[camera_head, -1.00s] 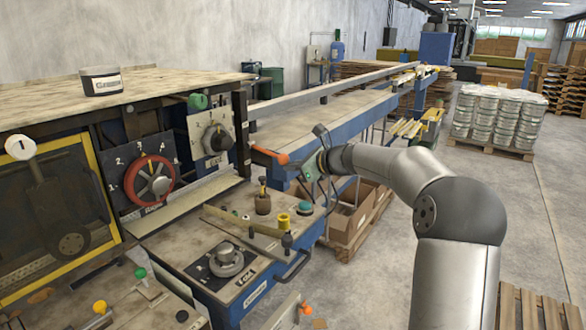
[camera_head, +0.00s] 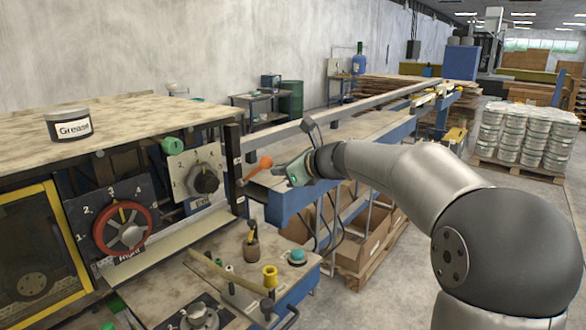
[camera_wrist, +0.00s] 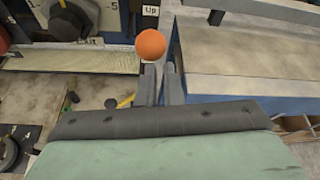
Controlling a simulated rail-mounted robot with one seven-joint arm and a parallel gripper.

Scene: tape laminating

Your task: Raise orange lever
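The orange lever (camera_head: 265,162) sticks out to the right from the machine's dark post in the head view, its round knob higher than the stem's inner end. The knob (camera_wrist: 150,45) also shows in the wrist view, just beyond my fingertips and in line with the left finger. My gripper (camera_head: 287,172) is right of the knob in the head view. In the wrist view my gripper (camera_wrist: 160,72) has two dark fingers with a narrow gap and nothing visible between them. Whether a finger touches the knob cannot be told. The lever's stem is hidden in the wrist view.
An "Up" label (camera_wrist: 150,11) sits above the knob. A red dial (camera_head: 124,229) and a black selector knob (camera_head: 205,179) are on panels to the left. A blue-edged conveyor table (camera_wrist: 240,50) lies right of the lever. A yellow spool (camera_head: 270,276) stands on the lower bench.

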